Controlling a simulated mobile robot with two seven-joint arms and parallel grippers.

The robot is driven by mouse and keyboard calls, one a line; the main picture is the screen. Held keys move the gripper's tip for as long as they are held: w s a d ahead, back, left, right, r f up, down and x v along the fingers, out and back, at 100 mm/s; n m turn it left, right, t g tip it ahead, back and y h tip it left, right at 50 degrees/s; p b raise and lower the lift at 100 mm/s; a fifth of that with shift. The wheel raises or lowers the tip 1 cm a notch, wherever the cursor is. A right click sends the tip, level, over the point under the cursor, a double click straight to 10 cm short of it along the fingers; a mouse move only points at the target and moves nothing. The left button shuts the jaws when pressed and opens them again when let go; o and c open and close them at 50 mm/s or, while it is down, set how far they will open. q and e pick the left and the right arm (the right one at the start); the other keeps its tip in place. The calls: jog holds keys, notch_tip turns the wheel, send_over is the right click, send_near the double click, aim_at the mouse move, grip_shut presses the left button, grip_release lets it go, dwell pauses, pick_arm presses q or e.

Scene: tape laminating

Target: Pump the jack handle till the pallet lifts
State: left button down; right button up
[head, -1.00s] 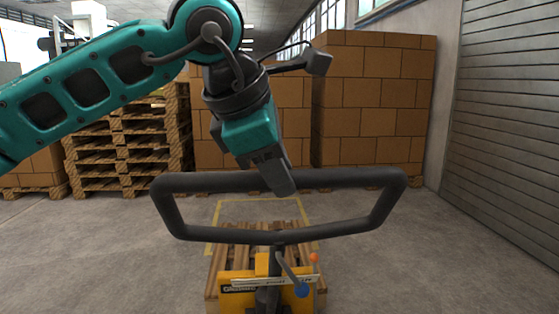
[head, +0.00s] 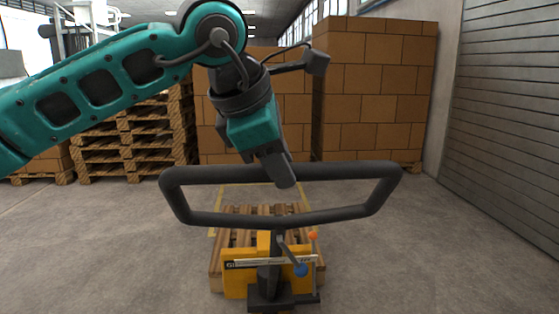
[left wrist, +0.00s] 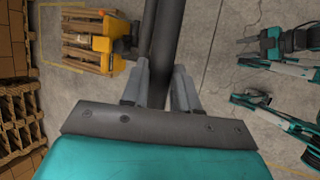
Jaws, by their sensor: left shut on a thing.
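The jack handle (head: 345,215), a dark grey loop, stands across the middle of the head view. My left gripper (head: 285,180) is shut on the top bar of the handle, near its middle. In the left wrist view the dark handle bar (left wrist: 168,40) runs between the fingers of my left gripper (left wrist: 160,85). The yellow pallet jack (head: 240,285) stands below the handle, with a blue knob and an orange knob beside its post. The wooden pallet (head: 217,255) lies on the jack's far side, within a yellow floor outline. Its clearance from the floor cannot be told. My right gripper is out of view.
Stacked cardboard boxes (head: 375,90) stand behind the pallet. A stack of empty wooden pallets (head: 130,150) stands at the back left. A grey shutter wall (head: 510,110) bounds the right. The concrete floor around the jack is clear.

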pick_arm(q)
jog(key=c, duration=0.8)
grip_release()
jog(key=shift+f, duration=0.15)
jog(key=shift+c, duration=0.2)
jog(key=shift+s+a+r, duration=0.1)
jog(key=shift+a+r, duration=0.05)
jog(key=shift+r, duration=0.35)
jog(key=p+v, duration=0.2)
jog(key=v, duration=1)
jog(key=shift+p, duration=0.4)
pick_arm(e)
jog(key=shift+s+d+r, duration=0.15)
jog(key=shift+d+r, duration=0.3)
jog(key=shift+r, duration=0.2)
pick_arm(q)
jog(key=shift+f, duration=0.1)
